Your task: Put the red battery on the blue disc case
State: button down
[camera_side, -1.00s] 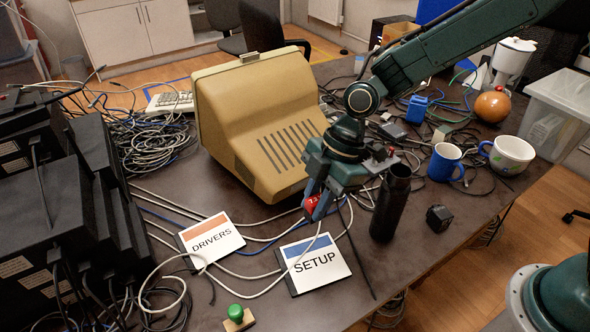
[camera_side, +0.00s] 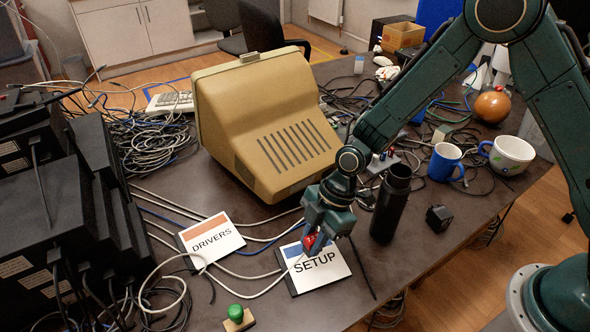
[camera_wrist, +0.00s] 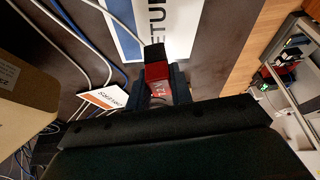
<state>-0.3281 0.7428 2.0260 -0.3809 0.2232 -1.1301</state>
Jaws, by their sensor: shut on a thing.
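The blue disc case (camera_side: 320,270), white with a blue band and the word SETUP, lies flat on the table. It also shows in the wrist view (camera_wrist: 135,28). My gripper (camera_side: 315,246) is over its upper part, pointing down, shut on the red battery (camera_side: 309,241). In the wrist view the red battery (camera_wrist: 159,82), with a black end, sits between the two fingers of my gripper (camera_wrist: 163,85). The fingers and battery hide part of the blue band. I cannot tell whether the battery touches the case.
The orange-banded DRIVERS case (camera_side: 212,238) lies to the left. A black cylinder (camera_side: 389,210) stands upright close to the right of my gripper. A beige monitor (camera_side: 265,130) stands behind. Loose cables (camera_side: 220,272) run beside the cases. A green-knobbed stamp (camera_side: 237,316) is in front.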

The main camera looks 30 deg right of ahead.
jog(key=shift+f, duration=1.85)
jog(key=shift+f, duration=0.15)
jog(key=c, duration=1.3)
grip_release()
jog(key=shift+o, duration=0.2)
jog(key=v, duration=1.2)
jog(key=shift+r, duration=0.3)
